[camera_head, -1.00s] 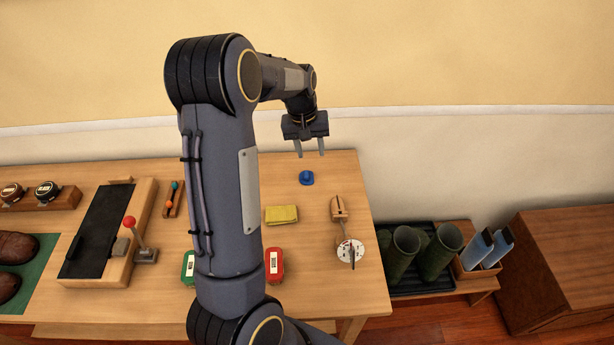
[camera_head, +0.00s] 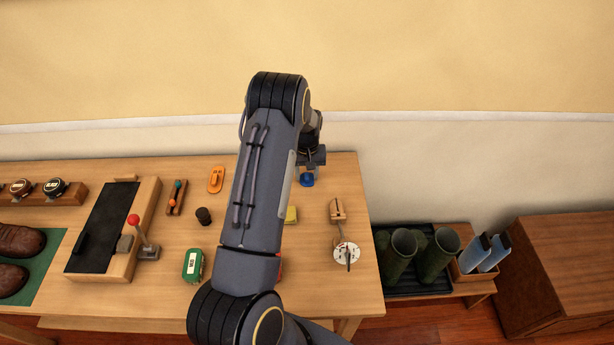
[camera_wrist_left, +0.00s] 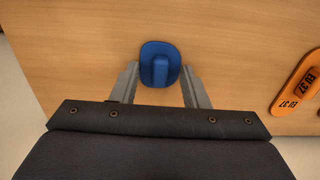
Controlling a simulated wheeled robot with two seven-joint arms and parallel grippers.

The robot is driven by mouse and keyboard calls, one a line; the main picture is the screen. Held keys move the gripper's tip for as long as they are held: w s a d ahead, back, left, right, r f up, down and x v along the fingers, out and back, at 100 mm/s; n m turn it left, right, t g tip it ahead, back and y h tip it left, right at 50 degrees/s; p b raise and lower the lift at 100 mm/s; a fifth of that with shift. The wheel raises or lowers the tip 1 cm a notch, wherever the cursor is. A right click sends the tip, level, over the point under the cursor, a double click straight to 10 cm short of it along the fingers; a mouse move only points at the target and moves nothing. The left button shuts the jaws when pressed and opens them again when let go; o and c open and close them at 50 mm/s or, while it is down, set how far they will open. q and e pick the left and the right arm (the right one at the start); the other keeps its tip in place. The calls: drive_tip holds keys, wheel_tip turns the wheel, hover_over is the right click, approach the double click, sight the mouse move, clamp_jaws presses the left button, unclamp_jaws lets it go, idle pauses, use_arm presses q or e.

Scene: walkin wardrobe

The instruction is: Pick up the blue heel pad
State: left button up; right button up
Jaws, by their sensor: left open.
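The blue heel pad (camera_head: 307,181) lies on the wooden table near its back right part, partly hidden by my left gripper in the head view. In the left wrist view the blue heel pad (camera_wrist_left: 160,64) is a rounded pad with a raised ridge down its middle. My left gripper (camera_head: 308,168) is low over the pad. In the left wrist view the left gripper (camera_wrist_left: 158,80) is open, its two fingers on either side of the pad's near part, with nothing clearly gripped. My right gripper is not in view.
An orange EU 37 piece (camera_wrist_left: 298,84) lies to the right in the wrist view. A wooden shoe-shaped piece (camera_head: 338,209) and a round white disc (camera_head: 347,254) are right of my arm. Green boots (camera_head: 437,255) stand beside the table.

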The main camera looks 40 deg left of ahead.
use_arm(q)
clamp_jaws()
drive_tip(key=shift+r, duration=0.15)
